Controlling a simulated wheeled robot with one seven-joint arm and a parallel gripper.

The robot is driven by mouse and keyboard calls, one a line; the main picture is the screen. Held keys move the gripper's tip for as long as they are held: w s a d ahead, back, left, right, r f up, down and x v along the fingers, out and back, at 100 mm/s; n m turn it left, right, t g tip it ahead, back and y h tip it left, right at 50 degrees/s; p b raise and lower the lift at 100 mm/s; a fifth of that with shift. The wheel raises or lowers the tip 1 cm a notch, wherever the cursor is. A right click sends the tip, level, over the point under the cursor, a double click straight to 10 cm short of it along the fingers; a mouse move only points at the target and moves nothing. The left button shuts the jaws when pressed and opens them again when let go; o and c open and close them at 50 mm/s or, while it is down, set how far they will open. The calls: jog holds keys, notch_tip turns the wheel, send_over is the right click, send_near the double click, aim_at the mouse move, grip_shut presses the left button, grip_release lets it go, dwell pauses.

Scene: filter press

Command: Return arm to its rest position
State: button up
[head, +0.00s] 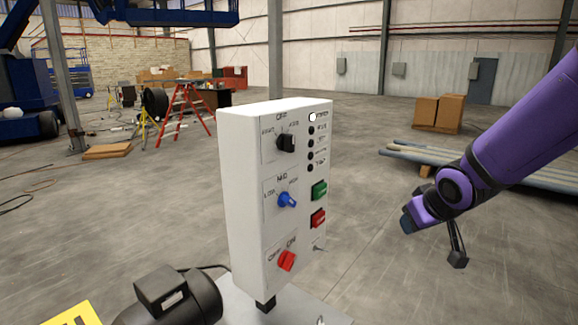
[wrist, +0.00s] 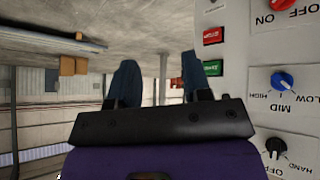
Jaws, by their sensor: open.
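My purple arm comes in from the right in the head view, with my gripper (head: 408,221) to the right of the white control box (head: 243,200) and apart from it. In the wrist view the two dark fingers of my gripper (wrist: 159,78) stand apart with nothing between them. The box face shows a black knob (head: 287,143), a blue knob (head: 287,200) and a red knob (head: 287,261). A green button (head: 319,189) sits above a red button (head: 318,217). The wrist view shows the panel upside down at the right, close beside the fingers.
A dark motor (head: 170,300) lies below left of the box. Cardboard boxes (head: 438,112) and long grey pipes (head: 430,152) lie behind my arm. A red stepladder (head: 185,112) stands at back left. The floor right of the box is clear.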

jog(key=s+d+r+m+g, duration=0.1)
jog(key=s+r, duration=0.5)
jog(key=s, duration=0.5)
jog(key=s+d+r+m+g, duration=0.1)
jog(key=s+r, duration=0.5)
jog(key=s, duration=0.6)
jog(key=shift+d+r+m, duration=0.25)
jog(key=shift+d+m, duration=0.25)
jog(key=shift+m, duration=0.2)
